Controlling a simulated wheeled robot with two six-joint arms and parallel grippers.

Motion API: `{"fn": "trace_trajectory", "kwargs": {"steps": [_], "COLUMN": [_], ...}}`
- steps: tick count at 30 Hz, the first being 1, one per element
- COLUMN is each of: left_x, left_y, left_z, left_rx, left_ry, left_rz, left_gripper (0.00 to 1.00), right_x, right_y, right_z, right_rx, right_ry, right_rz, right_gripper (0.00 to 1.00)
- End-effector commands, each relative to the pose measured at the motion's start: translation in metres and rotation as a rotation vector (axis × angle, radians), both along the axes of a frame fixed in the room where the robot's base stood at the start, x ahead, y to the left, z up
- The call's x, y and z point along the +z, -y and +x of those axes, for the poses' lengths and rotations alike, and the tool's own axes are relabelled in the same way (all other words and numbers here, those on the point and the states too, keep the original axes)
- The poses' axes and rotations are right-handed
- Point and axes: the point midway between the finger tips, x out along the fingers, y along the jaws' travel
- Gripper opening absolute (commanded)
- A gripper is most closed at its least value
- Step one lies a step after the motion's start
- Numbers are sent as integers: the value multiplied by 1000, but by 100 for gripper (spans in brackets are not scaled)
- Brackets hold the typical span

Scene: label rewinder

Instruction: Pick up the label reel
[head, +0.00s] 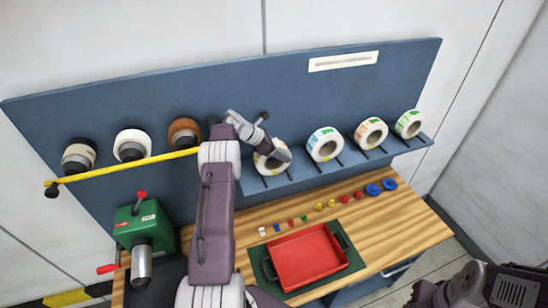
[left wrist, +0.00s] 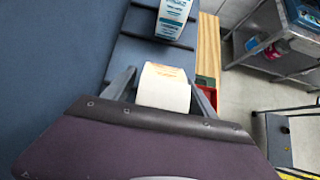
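Several white label reels with coloured labels stand in a row on the blue shelf (head: 310,172). The leftmost label reel (head: 262,164) is partly hidden behind my left gripper (head: 278,155). In the left wrist view this reel (left wrist: 165,88), white with orange print, sits between the two fingers of the left gripper (left wrist: 165,92). The fingers are apart, one on each side, with narrow gaps seeming to show beside the reel. The reel still appears to rest on the shelf. The neighbouring reel (head: 325,144) has blue-green print. My right gripper's fingers do not show.
A yellow bar (head: 125,166) runs below several dark-cored rolls (head: 132,144) at left. The wooden bench (head: 405,228) carries a green machine (head: 143,222), a red tray (head: 306,257) and small coloured parts. Part of my right arm shows at lower right.

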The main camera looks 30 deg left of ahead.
Motion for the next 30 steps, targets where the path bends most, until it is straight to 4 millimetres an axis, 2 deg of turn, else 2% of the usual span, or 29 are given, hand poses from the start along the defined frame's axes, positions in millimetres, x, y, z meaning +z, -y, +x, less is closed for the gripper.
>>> {"fn": "trace_trajectory", "kwargs": {"steps": [1, 6, 19, 23, 26, 30], "left_x": [0, 0, 6, 19, 35, 51], "left_y": [0, -1, -1, -1, -1, 25], "left_z": [0, 0, 1, 1, 1, 3], "left_rx": [0, 1, -1, 0, -1, -4], "left_ry": [0, 0, 5, 7, 8, 6], "left_rz": [0, 1, 2, 3, 5, 3], "left_gripper": [49, 1, 0, 0, 0, 0], "right_x": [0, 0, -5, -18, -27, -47], "right_y": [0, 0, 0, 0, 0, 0], "right_z": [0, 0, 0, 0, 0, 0], "right_rx": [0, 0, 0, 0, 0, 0], "right_ry": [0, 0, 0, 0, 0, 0], "right_rz": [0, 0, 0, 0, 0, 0], "right_gripper": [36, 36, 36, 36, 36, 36]}}
